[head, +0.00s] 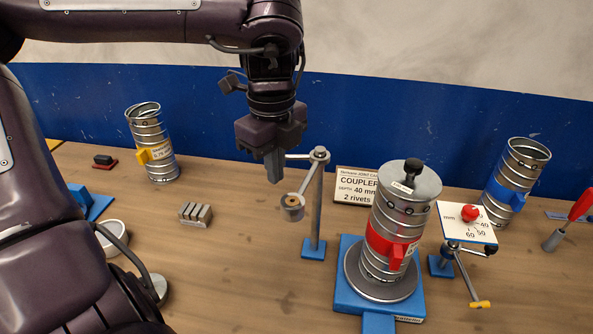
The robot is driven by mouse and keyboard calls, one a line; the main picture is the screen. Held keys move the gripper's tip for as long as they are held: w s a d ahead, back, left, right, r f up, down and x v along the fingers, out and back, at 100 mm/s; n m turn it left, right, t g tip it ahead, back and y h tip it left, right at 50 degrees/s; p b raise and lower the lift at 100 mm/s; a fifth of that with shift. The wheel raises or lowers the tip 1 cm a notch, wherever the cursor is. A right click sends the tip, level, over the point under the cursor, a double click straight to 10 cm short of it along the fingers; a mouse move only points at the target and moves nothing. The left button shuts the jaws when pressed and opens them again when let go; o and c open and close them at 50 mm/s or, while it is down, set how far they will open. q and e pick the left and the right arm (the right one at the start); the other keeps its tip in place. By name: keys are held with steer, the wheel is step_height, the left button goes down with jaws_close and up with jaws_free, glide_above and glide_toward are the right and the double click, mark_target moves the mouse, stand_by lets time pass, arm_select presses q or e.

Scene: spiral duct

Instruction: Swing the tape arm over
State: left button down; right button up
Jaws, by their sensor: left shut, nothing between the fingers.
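The tape arm (305,181) is a grey jointed arm on top of an upright post with a blue foot (313,247). A roll of tape (292,207) hangs at its lower left end, and a short bar sticks out left from the pivot (319,154). My left gripper (275,179) points down, shut and empty, just left of this bar. I cannot tell whether the fingers touch it. The duct (404,203) with a red clamp (392,246) stands upright on a round plate on a blue base, right of the post. My right gripper is not in view.
Right of the duct are a dial card (467,222) and a crank with a yellow tip (481,304). Other ducts stand at the back left (151,143) and right (515,182). The front middle table is clear.

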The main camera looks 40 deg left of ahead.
arm_select(q)
steer(key=shift+f+b, duration=0.7)
steer(key=shift+f, duration=0.35)
steer(key=shift+d, duration=0.1)
steer(key=w+d+b, duration=0.1)
steer(key=w+d, duration=0.1)
steer(key=d, duration=0.4)
stand_by(1.1)
steer(key=shift+w+d+r, duration=0.1)
stand_by(0.4)
step_height(320, 180, up, 9)
steer(key=p, duration=0.7)
stand_by(0.7)
